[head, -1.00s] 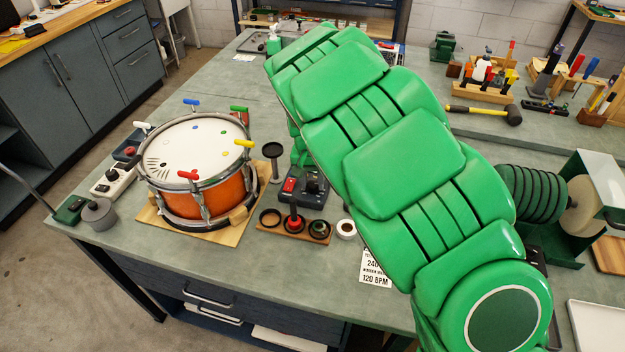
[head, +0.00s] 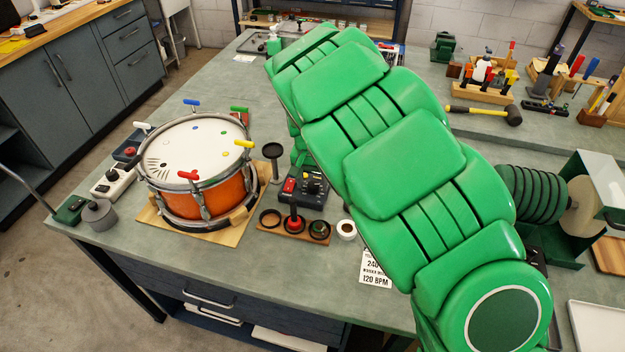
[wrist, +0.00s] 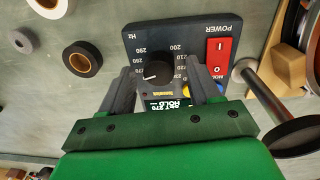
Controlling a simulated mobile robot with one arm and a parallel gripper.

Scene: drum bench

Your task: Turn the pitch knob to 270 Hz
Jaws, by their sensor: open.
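The pitch knob (wrist: 154,73) is a round black knob with a white pointer mark, on the face of a dark control box (wrist: 180,38) marked Hz. The wrist view shows the box upside down. The white mark points to the lower left, toward my left finger; the scale number there is hidden. Numbers such as 290, 200 and 210 show around the knob. My gripper (wrist: 161,76) is open, with one finger on each side of the knob; I cannot tell if they touch it. In the head view the box (head: 313,188) is partly hidden by my arm.
A red power switch (wrist: 219,57) sits on the box beside my right finger. A display (wrist: 172,104) is partly covered by my gripper. A drum (head: 197,170) stands left of the box.

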